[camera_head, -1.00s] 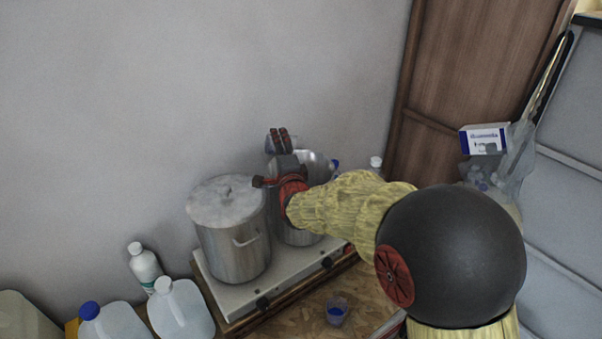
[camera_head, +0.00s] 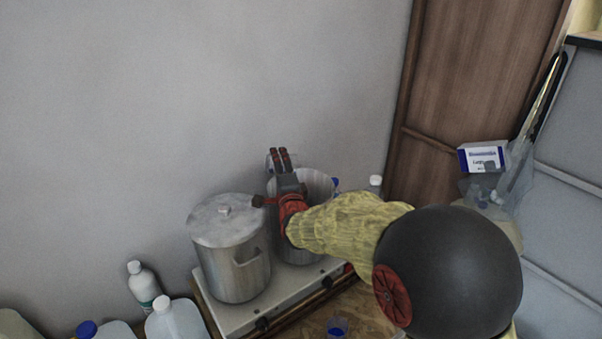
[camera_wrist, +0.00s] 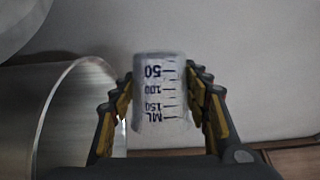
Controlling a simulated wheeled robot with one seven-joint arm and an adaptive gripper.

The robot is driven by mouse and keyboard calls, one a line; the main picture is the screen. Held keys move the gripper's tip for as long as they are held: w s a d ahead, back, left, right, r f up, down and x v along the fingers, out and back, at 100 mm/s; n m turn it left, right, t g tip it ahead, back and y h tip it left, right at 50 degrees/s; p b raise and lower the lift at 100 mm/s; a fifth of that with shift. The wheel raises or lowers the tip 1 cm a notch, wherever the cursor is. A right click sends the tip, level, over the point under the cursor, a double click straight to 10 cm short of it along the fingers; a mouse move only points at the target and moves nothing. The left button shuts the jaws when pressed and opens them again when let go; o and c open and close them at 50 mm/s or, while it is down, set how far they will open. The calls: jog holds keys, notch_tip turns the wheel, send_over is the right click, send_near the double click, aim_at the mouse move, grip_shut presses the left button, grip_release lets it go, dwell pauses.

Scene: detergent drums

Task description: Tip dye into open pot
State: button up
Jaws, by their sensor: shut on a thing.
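My gripper (camera_head: 280,158) is shut on a clear measuring cup (camera_wrist: 160,95) with dark 50, 100 and 150 ML marks. In the head view the cup is mostly hidden behind the fingers. The open pot (camera_head: 318,184) is steel and stands on the hotplate, partly hidden by my gripper and wrist. Its rim shows in the wrist view (camera_wrist: 40,120), left of the cup and apart from it in the picture.
A lidded steel pot (camera_head: 232,270) stands left of the open pot on the hotplate (camera_head: 285,305). Another cup with blue contents (camera_head: 337,328) sits on the wooden top in front. White bottles and jugs (camera_head: 175,320) stand at lower left. The wall is close behind.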

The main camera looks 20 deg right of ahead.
jog(key=shift+a+r+p, duration=0.1)
jog(key=shift+r+p, duration=0.05)
jog(key=shift+p, duration=0.15)
jog(key=shift+f+n, duration=0.3)
jog(key=shift+f, duration=0.05)
jog(key=shift+w+n+p, duration=0.1)
jog(key=shift+n+p, duration=0.2)
jog(key=shift+p, duration=0.85)
jog(key=p, duration=0.2)
jog(key=shift+a+f+n+g+p, duration=0.1)
jog(key=shift+a+n+g+p, duration=0.05)
jog(key=shift+n+g+p, duration=0.2)
